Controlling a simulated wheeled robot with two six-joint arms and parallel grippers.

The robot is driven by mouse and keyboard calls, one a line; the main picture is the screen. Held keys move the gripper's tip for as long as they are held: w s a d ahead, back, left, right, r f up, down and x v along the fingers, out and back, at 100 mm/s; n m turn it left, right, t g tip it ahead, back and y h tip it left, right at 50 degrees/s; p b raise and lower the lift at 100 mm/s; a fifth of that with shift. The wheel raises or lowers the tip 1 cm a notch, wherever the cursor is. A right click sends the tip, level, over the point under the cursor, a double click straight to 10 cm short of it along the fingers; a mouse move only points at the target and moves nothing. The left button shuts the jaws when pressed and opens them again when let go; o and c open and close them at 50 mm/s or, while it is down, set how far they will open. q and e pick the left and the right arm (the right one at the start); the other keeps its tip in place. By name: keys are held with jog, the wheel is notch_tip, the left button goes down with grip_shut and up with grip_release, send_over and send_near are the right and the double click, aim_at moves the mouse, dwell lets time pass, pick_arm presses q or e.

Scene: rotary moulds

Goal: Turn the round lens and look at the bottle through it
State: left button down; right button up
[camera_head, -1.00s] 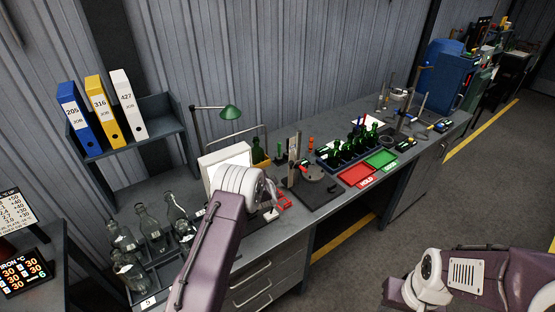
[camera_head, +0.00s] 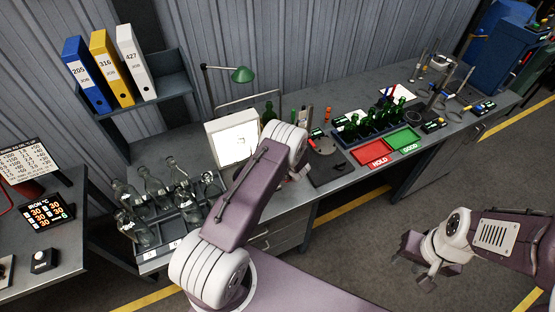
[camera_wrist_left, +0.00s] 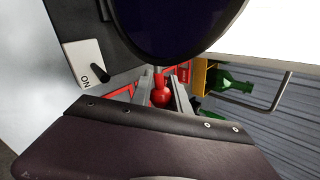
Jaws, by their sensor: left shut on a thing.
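The round lens (camera_wrist_left: 170,25) shows as a large dark blue disc with a black rim at the top of the left wrist view. My left gripper (camera_wrist_left: 163,92) is below the lens, shut on a red knob (camera_wrist_left: 160,97). In the head view my left arm hides this gripper and the lens. A green bottle (camera_head: 268,112) stands beside a bright white panel (camera_head: 225,132). A green bottle also lies sideways in the left wrist view (camera_wrist_left: 235,83). My right gripper (camera_head: 427,279) hangs over the floor, away from the bench; its finger gap is unclear.
Clear bottles stand in a grey rack (camera_head: 170,252) left of my left arm. A red tray (camera_head: 370,154), a green tray (camera_head: 404,140) and several green bottles are farther right on the bench. A green lamp (camera_head: 243,75) stands behind the panel. Floor in front is free.

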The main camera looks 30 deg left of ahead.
pick_arm(q)
jog(key=shift+s+f, duration=0.1)
jog(key=shift+f, duration=0.05)
dwell(0.4)
jog(key=c, duration=1.5)
grip_release()
jog(key=b+v, duration=0.1)
jog(key=v, duration=0.8)
